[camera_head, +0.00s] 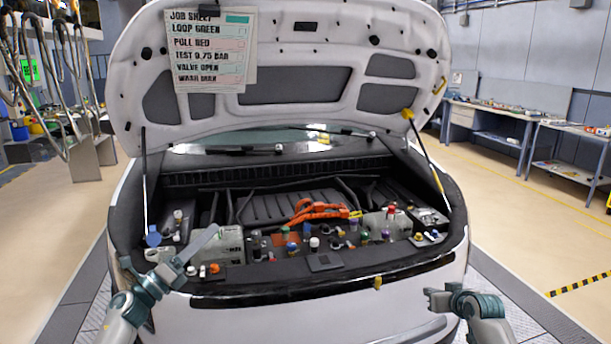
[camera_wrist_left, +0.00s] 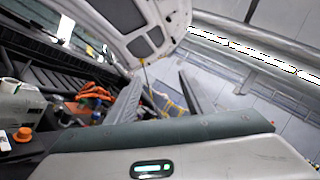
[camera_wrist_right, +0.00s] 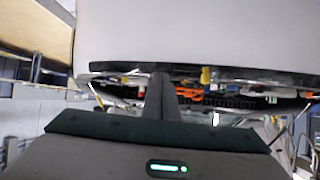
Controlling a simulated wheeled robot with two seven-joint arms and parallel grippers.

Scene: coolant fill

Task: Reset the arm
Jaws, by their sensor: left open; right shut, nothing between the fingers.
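My left gripper (camera_head: 170,248) is over the front left edge of the open engine bay, its fingers spread and empty. In the left wrist view its two fingers (camera_wrist_left: 160,88) stand apart. My right gripper (camera_head: 432,298) is in front of the bumper at the right, outside the bay. Its fingers are together with nothing held, and they also show as one dark block in the right wrist view (camera_wrist_right: 160,98). Near the left gripper in the bay are a blue cap (camera_head: 153,238) and an orange cap (camera_head: 214,268).
The white car's raised hood (camera_head: 300,85) carries a job sheet (camera_head: 208,50). The bay holds orange cabling (camera_head: 318,211), a grey tank (camera_head: 229,243) and several coloured caps. A yellow-topped strut (camera_head: 428,155) stands at the right. Workbenches (camera_head: 490,112) are far right; the floor between is clear.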

